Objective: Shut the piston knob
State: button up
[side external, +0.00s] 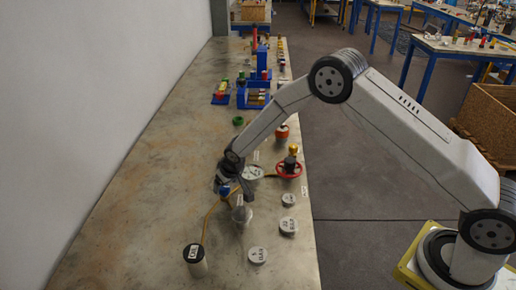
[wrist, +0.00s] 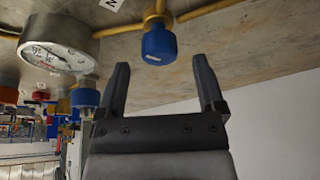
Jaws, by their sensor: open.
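A blue knob (wrist: 159,45) sits on a yellow pipe fitting in the wrist view, and I take it for the piston knob. It shows small and partly covered in the side external view (side external: 223,189), beside my gripper. My gripper (wrist: 160,62) is open and empty, with its two dark fingers pointing toward the knob. The knob lies roughly centred between the fingertips in the picture, with a gap to each finger. I cannot tell the exact depth between them.
In the side external view, a red handwheel (side external: 289,169), a black-sided canister (side external: 196,265) and labelled discs (side external: 257,255) stand nearby. The bench's left side is clear up to the wall.

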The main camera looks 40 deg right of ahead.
jog(key=shift+v, duration=2.7)
jog(key=s+d+r, duration=0.2)
jog(key=s+r, duration=0.1)
jog(key=s, duration=0.6)
jog(key=s+d+r+g, duration=0.1)
jog(key=s+d+r, duration=0.2)
jog(key=s, duration=0.6)
jog(key=s+d+r+g, duration=0.1)
jog(key=s+d+r, duration=0.2)
jog(key=s, duration=0.6)
jog(key=shift+s+d+r, duration=0.25)
jog(key=shift+r, duration=0.5)
